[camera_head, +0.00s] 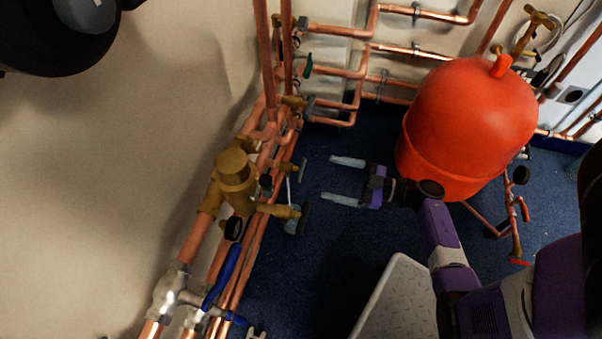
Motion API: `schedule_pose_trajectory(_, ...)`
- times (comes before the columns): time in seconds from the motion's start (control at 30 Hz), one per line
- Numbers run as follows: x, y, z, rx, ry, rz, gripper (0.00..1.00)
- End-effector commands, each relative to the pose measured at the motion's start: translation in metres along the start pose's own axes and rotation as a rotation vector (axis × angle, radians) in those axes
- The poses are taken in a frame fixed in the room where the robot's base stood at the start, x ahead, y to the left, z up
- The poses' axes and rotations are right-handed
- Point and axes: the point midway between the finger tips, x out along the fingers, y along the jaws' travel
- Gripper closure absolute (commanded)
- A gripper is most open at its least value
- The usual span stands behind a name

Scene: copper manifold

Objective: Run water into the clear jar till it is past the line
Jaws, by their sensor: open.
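My gripper (342,181) is open and empty, its two pale fingers pointing left over the dark blue floor. It is to the right of the copper pipes, apart from them. A brass outlet (276,210) with a dark end sticks out from the pipework left of my gripper. A small grey-blue, partly see-through shape (292,222) shows just by that outlet; it may be the clear jar, but I cannot tell for sure. No line and no water can be made out. A smaller brass valve (288,168) with a grey lever is just above the outlet.
A large brass fitting (236,172) sits on the pipes along the left wall. A big red tank (468,125) stands right of my gripper. More copper pipes (335,70) run along the back wall. A grey ridged panel (392,305) lies low in the middle. Blue floor (330,245) is clear between.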

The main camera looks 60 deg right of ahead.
Motion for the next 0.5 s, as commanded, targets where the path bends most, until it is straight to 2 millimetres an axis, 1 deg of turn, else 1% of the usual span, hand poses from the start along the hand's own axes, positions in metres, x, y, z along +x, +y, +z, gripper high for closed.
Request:
schedule_pose_trajectory(0.3, 0.046, 0.001, -0.001, -0.001, 0.003, 0.003, 0.15)
schedule_pose_trajectory(0.4, 0.059, 0.001, 0.000, -0.002, 0.002, 0.002, 0.15)
schedule_pose_trajectory(0.5, 0.068, 0.001, 0.000, -0.002, 0.001, 0.003, 0.15)
